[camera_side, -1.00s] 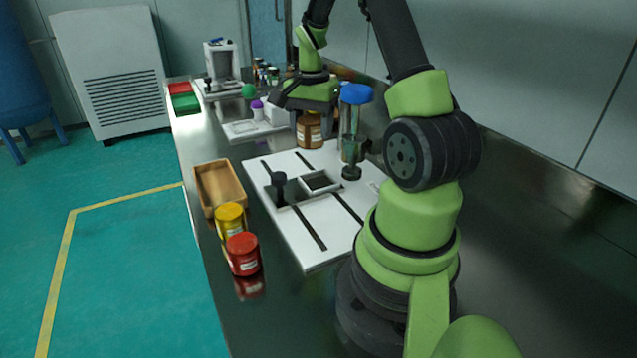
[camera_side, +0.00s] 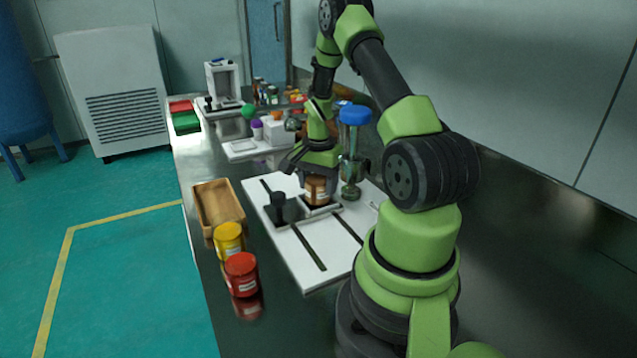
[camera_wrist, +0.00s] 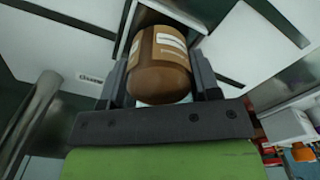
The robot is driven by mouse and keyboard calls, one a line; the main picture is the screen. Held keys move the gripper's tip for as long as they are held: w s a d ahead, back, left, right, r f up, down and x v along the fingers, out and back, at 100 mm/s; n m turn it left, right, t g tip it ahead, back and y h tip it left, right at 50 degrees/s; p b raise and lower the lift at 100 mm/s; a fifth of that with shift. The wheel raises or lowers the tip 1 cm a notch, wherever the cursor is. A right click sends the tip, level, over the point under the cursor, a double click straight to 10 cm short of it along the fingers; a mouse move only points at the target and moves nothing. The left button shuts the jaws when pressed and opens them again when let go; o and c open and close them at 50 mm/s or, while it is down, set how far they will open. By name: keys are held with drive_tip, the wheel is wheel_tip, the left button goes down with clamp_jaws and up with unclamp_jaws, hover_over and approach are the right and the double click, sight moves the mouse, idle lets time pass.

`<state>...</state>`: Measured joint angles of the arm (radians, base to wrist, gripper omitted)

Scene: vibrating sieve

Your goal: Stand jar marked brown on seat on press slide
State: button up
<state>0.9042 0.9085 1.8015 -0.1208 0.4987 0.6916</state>
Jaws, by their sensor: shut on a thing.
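The brown jar (camera_side: 316,189) with a pale label is upright at the square seat (camera_side: 322,212) on the white press plate (camera_side: 307,262). My gripper (camera_side: 311,172) is shut on the jar from above. The wrist view also shows the jar (camera_wrist: 160,62) between the two fingers of my gripper (camera_wrist: 160,80), with the seat's dark frame beyond it. I cannot tell whether the jar's base touches the seat.
A black knob (camera_side: 278,203) stands left of the seat. A blue-topped clear column (camera_side: 354,140) stands close on the right. A wooden tray (camera_side: 218,207), a yellow jar (camera_side: 229,240) and a red jar (camera_side: 242,273) line the bench's left edge.

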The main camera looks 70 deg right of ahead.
drive_tip(key=shift+f, duration=0.15)
drive_tip(key=o, duration=0.9)
wheel_tip(320, 180, up, 12)
drive_tip(key=w+a+r+n+t, duration=0.1)
drive_tip(key=w+a+r+n, duration=0.2)
drive_tip(key=a+r, duration=0.3)
drive_tip(key=s+a+r+n+t, duration=0.15)
drive_tip(key=a+r+n, duration=0.25)
drive_tip(key=a, duration=0.4)
drive_tip(key=s+a+r+n+t, duration=0.1)
drive_tip(key=a+r+n+t, duration=0.25)
drive_tip(key=a, duration=0.35)
drive_tip(key=s+a+n, duration=0.1)
drive_tip(key=s+a, duration=0.1)
drive_tip(key=s+a+n+y, duration=0.1)
drive_tip(key=s+a+n, duration=0.1)
drive_tip(key=a, duration=0.1)
drive_tip(key=s+a+r+n+t+y, duration=0.1)
drive_tip(key=s+a+n, duration=0.1)
drive_tip(key=shift+s+a, duration=0.15)
